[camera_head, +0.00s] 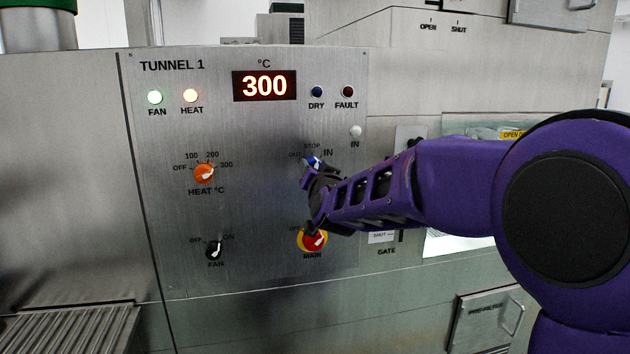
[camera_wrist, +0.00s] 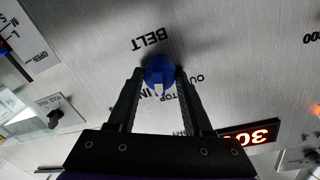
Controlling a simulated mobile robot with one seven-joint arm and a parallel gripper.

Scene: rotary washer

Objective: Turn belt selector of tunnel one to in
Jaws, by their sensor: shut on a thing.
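The belt selector is a blue knob with a white pointer on the TUNNEL 1 panel; it shows in the wrist view (camera_wrist: 158,70) and partly in the head view (camera_head: 313,161). Its labels are OUT, STOP and IN, partly hidden by my gripper. In the wrist view the pointer faces the area between STOP and IN; I cannot tell its exact setting. My gripper (camera_wrist: 160,74) is shut on the knob, one finger on each side. In the head view the pale IN lamp (camera_head: 356,131) is above and right of the selector.
The red and yellow MAIN switch (camera_head: 313,241) sits close below my gripper. The orange HEAT knob (camera_head: 204,173) and black FAN knob (camera_head: 214,249) are to the left, with clear panel between. The display (camera_head: 264,86) reads 300. The GATE control is partly hidden behind my arm.

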